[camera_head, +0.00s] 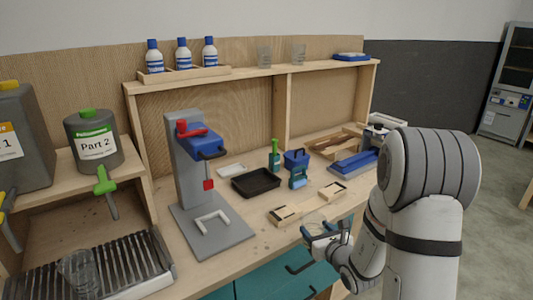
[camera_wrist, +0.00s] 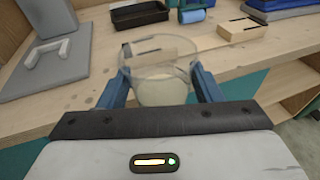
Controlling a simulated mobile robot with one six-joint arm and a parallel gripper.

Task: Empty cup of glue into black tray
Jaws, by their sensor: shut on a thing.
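The clear cup (camera_wrist: 160,72) is held between the two blue fingers of my gripper (camera_wrist: 163,88) in the wrist view. The cup looks upright and has pale, cream-coloured glue (camera_wrist: 162,93) in it. In the head view my gripper (camera_head: 325,229) is at the front edge of the bench, and the cup there is hard to make out. The black tray (camera_head: 256,182) lies on the bench top, to the left of and farther back than my gripper. It shows at the top of the wrist view (camera_wrist: 139,16), beyond the cup, and looks empty.
A grey press stand (camera_head: 211,232) with a white U-shaped piece stands left of the tray. A green bottle (camera_head: 274,157), blue items (camera_head: 298,178) and small wooden moulds (camera_head: 285,215) are near the tray. Another glass (camera_head: 78,272) stands on the slatted rack at left.

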